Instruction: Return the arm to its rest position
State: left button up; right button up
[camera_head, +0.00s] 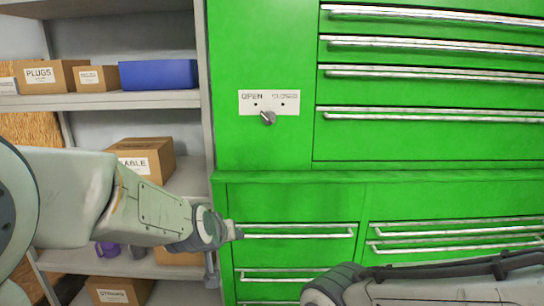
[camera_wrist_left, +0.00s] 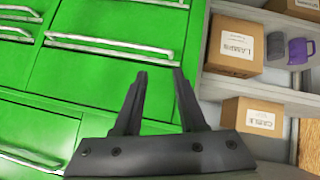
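My left arm reaches in from the left in the head view. Its gripper (camera_head: 236,232) is in front of the green cabinet, beside the left end of a lower drawer handle (camera_head: 298,231). In the left wrist view the two dark fingers (camera_wrist_left: 159,74) stand apart with nothing between them. The green cabinet front is behind them, and I cannot tell whether the tips touch it. My right arm (camera_head: 420,285) lies across the bottom right of the head view. Its gripper is not seen.
The green cabinet (camera_head: 260,40) has several drawers with protruding metal handles and an OPEN/CLOSED switch (camera_head: 267,117). Grey shelving (camera_head: 100,101) at left holds labelled boxes, a blue bin (camera_head: 158,74) and a purple mug (camera_wrist_left: 299,52). A LAMPS box (camera_wrist_left: 234,46) is near the fingers' right.

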pick_arm(q)
jog(key=s+a+f+m+g+y, duration=0.1)
jog(key=s+a+f+g, duration=0.4)
jog(key=s, duration=0.4)
jog(key=s+a+f+m+g+y, duration=0.1)
jog(key=s+a+f+g, duration=0.15)
jog(key=s+f, duration=0.55)
jog(key=s+d+r+m+g+p, duration=0.1)
jog(key=s+d+r+m, duration=0.2)
jog(key=s+d, duration=0.3)
jog(key=s+d+r+m+g+h+p, duration=0.1)
jog(key=s+d+r+m, duration=0.3)
jog(key=s, duration=0.4)
jog(key=d+r, duration=0.1)
jog(key=d, duration=0.1)
jog(key=shift+d+r, duration=0.3)
jog(key=shift+r, duration=0.1)
jog(key=shift+d, duration=0.1)
